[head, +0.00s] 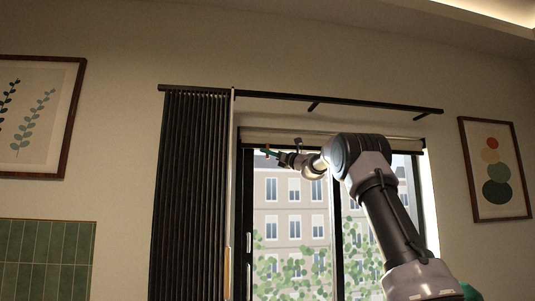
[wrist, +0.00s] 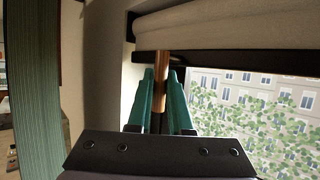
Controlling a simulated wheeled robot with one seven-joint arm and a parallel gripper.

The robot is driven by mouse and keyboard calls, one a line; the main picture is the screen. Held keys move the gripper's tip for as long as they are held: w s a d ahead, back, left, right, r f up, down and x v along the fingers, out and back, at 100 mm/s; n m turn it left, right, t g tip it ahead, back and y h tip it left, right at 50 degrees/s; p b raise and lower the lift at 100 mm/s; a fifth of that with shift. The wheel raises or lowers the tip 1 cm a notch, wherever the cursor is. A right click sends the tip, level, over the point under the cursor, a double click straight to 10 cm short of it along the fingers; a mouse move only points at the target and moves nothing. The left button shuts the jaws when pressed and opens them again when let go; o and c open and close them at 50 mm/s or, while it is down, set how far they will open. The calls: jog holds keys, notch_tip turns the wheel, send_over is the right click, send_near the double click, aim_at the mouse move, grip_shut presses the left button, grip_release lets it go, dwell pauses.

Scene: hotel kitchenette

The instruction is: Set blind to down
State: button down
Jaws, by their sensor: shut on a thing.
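The blind (head: 262,135) is a pale roller blind, rolled up at the top of the window; its roll (wrist: 230,28) shows large in the wrist view, with a dark bottom bar (wrist: 225,67) just beneath it. A thin wooden pull (wrist: 162,63) hangs from this bar near its left end. My gripper (head: 268,153) is at the upper left of the window, just below the roll. In the wrist view its teal fingers (wrist: 160,98) are shut around the pull.
A dark pleated curtain (head: 190,195) hangs left of the window, close to my gripper; it fills the left of the wrist view (wrist: 35,90). A dark rod (head: 370,103) runs above the window. The window glass (head: 290,215) below the blind is uncovered.

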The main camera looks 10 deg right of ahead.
dwell(0.8)
notch_tip(320, 180, down, 70)
jog(key=shift+f, duration=0.25)
jog(key=shift+s, duration=0.1)
jog(key=c, duration=0.8)
grip_release()
jog(key=shift+f, duration=0.15)
jog(key=shift+c, duration=0.2)
jog(key=shift+d, duration=0.1)
jog(key=v, duration=1)
jog(key=shift+s+d, duration=0.15)
jog(key=shift+f, duration=0.1)
